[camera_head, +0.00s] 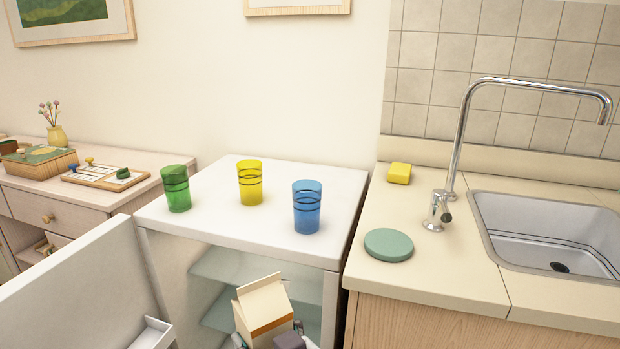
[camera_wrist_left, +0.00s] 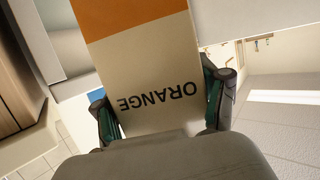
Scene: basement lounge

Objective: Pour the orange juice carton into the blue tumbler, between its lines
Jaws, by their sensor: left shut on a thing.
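The orange juice carton (camera_head: 264,302), cream with an orange-brown band and a gabled top, is in front of the open fridge, low in the head view. My left gripper (camera_head: 272,340) is shut on it; only parts of the fingers show there. In the left wrist view the carton (camera_wrist_left: 150,60) sits between both fingers, its word ORANGE upside down. The blue tumbler (camera_head: 307,210) stands upright on the white fridge top (camera_head: 230,228), near its front right. Two dark lines ring its upper part. The carton is below and left of it, apart. My right gripper is not in view.
A yellow tumbler (camera_head: 250,185) and a green tumbler (camera_head: 176,190) stand left of the blue one. The open fridge door (camera_head: 85,290) juts out at lower left. The counter at right holds a green disc (camera_head: 388,245), a yellow sponge (camera_head: 399,173) and a tap (camera_head: 458,140).

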